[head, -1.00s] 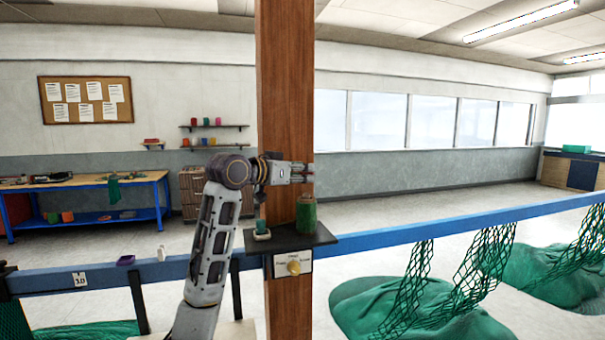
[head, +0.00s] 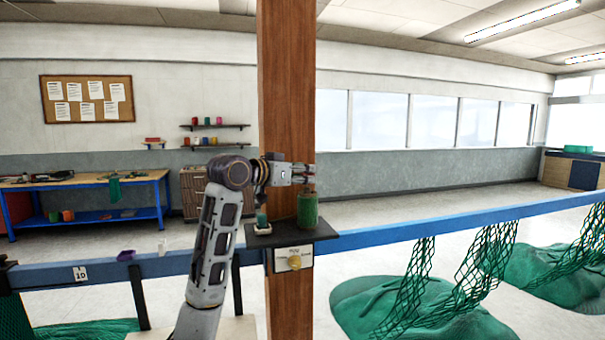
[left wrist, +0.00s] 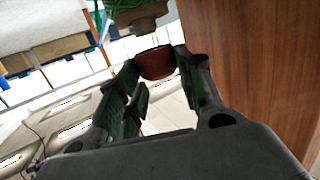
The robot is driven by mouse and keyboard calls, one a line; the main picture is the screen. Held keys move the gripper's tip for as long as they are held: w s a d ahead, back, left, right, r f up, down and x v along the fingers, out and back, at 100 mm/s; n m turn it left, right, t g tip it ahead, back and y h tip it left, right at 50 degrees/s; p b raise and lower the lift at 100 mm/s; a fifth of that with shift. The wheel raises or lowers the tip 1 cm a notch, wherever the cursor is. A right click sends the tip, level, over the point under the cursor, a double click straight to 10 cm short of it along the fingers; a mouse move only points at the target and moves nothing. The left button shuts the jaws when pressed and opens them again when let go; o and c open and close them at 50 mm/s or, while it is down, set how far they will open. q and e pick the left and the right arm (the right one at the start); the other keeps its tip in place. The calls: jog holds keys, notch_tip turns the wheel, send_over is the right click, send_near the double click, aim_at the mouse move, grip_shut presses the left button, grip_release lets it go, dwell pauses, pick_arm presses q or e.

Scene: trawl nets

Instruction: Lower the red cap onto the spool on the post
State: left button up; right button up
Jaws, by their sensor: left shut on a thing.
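My left gripper (head: 308,175) is shut on the red cap and holds it just above the spool, beside the wooden post. In the left wrist view the dark red cap (left wrist: 157,62) sits between the two fingertips. The green spool (head: 308,210) stands upright on the small dark shelf at the post (head: 286,90). In the left wrist view the spool's brownish end (left wrist: 138,19) shows just past the cap, apparently with a small gap. My right gripper is not in view.
The dark shelf (head: 328,235) also holds a small green-topped item (head: 262,221) left of the spool. A blue rail (head: 410,233) runs across, with green nets (head: 490,255) hanging at the right. The post stands close beside the gripper.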

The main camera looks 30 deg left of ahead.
pick_arm(q)
jog(key=shift+f, duration=0.45)
jog(key=shift+f+b, duration=0.4)
jog(key=shift+f, duration=0.25)
dwell(2.0)
jog(key=o, duration=1)
jog(key=shift+c, duration=0.2)
jog(key=v, duration=1.2)
dwell(0.3)
